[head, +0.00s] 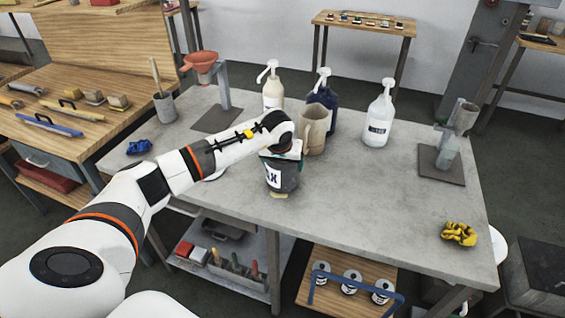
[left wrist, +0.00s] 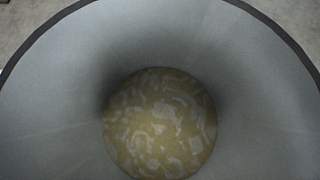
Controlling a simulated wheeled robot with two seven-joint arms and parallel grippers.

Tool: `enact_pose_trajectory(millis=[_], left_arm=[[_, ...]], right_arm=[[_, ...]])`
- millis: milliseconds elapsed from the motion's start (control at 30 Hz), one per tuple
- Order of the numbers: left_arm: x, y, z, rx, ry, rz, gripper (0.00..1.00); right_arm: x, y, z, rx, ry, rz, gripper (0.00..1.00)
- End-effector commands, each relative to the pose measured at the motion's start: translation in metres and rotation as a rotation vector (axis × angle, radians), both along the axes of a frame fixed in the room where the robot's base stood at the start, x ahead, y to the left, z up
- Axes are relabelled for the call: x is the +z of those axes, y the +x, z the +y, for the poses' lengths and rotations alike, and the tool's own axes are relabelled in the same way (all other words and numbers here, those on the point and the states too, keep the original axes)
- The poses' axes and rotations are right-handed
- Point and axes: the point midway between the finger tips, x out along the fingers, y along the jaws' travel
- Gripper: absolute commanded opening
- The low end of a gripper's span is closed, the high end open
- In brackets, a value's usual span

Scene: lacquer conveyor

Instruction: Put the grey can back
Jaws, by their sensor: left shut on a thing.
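The grey can (head: 288,180), dark with a white label, is near the front middle of the grey table. My left gripper (head: 281,154) is shut on it from above, and the wrist partly covers its top. In the left wrist view the can's pale grey inner wall (left wrist: 65,90) fills most of the picture, with a dark rim and a mottled yellowish bottom or contents (left wrist: 160,125). I cannot tell whether the can touches the table or hangs just above it. A small yellowish patch (head: 279,195) shows right under it. My right gripper is not in view.
A beige jug (head: 313,132) stands close behind the can, with a cream pump bottle (head: 272,92), a dark blue one (head: 324,97) and a white one (head: 378,120). Yellow cloth (head: 459,233) lies at right, blue cloth (head: 138,147) at left.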

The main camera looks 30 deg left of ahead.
Motion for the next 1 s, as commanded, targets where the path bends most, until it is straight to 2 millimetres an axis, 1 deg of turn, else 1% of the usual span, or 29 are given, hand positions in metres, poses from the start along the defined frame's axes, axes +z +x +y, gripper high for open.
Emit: enact_pose_trajectory(millis=[33,100,300,433,467,500,533,733,833,867,967,1000], left_arm=[[-0.004,0.0,0.0,0.001,-0.001,-0.001,0.4],[-0.007,0.001,0.0,0.001,0.0,-0.004,0.4],[-0.008,0.001,0.0,0.001,0.001,-0.005,0.4],[-0.012,0.001,0.001,0.001,0.001,-0.005,0.4],[-0.012,0.0,0.0,0.0,0.001,-0.002,0.91],[-0.012,0.0,0.0,0.0,0.001,-0.002,0.98],[-0.012,0.0,0.0,0.0,0.0,-0.001,1.0],[-0.011,0.0,0.0,0.0,0.0,-0.001,1.0],[-0.006,0.0,0.0,0.0,0.0,-0.001,1.0],[-0.005,-0.001,0.0,0.0,0.001,-0.004,1.0],[0.008,-0.006,-0.002,-0.002,0.001,-0.006,1.0],[0.015,-0.009,-0.003,-0.002,0.003,-0.006,1.0]], right_arm=[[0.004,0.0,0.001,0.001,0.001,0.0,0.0],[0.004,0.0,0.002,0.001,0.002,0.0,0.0],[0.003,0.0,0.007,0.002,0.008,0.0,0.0],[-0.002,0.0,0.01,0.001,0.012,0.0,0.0],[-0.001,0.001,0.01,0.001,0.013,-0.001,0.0],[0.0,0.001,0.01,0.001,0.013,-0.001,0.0],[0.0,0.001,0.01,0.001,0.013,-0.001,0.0],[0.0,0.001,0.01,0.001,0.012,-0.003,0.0],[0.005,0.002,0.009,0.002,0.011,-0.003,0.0],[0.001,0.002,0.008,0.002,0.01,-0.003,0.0],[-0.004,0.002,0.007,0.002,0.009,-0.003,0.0],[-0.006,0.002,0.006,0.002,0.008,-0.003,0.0]])
